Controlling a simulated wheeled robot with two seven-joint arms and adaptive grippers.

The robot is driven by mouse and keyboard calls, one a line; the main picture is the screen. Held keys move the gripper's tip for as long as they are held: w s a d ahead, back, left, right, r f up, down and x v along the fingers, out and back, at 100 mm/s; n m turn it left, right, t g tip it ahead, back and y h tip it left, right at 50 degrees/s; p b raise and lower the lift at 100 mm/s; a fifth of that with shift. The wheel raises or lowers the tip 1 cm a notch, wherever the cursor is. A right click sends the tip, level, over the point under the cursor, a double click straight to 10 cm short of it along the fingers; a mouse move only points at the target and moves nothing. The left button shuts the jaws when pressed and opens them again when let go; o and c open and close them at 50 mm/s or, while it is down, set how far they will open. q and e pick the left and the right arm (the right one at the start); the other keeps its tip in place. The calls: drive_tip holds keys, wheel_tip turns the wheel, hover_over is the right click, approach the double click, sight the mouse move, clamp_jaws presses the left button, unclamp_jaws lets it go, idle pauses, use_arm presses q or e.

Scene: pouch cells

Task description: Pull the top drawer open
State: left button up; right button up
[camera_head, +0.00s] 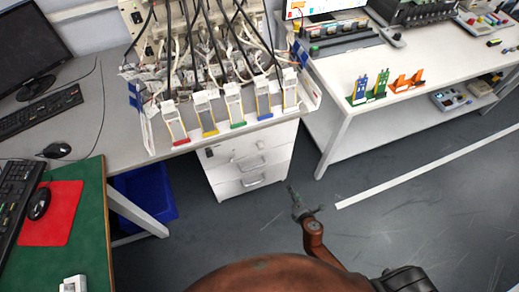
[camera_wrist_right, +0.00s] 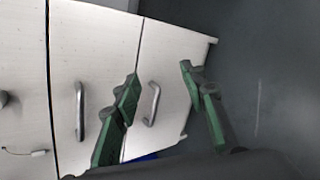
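A white drawer cabinet (camera_head: 215,180) stands under the bench, with its drawer fronts stacked one above another. The top drawer (camera_head: 225,152) looks shut and has a small lock with a key at its left. In the right wrist view the top drawer (camera_wrist_right: 22,60) is the leftmost panel, with a round knob at the picture's edge. Two bar handles, the middle (camera_wrist_right: 80,110) and the lower (camera_wrist_right: 152,104), sit on the panels beside it. My right gripper (camera_head: 291,187) is open and empty, right of the cabinet; its green fingers (camera_wrist_right: 160,75) show in the wrist view. My left gripper is out of view.
The bench (camera_head: 110,130) overhangs the cabinet and carries a rack of cables and coloured cell holders. A blue bin (camera_head: 148,195) stands left of the cabinet. A white table (camera_head: 355,125) is at the right. The grey floor in front of the cabinet is clear.

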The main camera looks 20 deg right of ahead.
drive_tip(key=w+a+r+n+t+b, duration=0.3)
drive_tip(key=w+a+r+n+b, duration=0.15)
drive_tip(key=w+r+n, duration=0.35)
drive_tip(key=n+t+y+b, duration=0.2)
drive_tip(key=n+t, duration=0.1)
drive_tip(key=t, duration=0.1)
approach(262, 149)
drive_tip(key=w, duration=0.2)
drive_tip(key=shift+n, duration=0.3)
drive_tip(key=w, duration=0.6)
drive_tip(key=shift+w+a+r, duration=0.2)
drive_tip(key=shift+w, duration=0.65)
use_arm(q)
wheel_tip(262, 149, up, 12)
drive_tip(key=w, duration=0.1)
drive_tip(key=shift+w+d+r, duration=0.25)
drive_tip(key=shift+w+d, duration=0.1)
use_arm(e)
clamp_jaws()
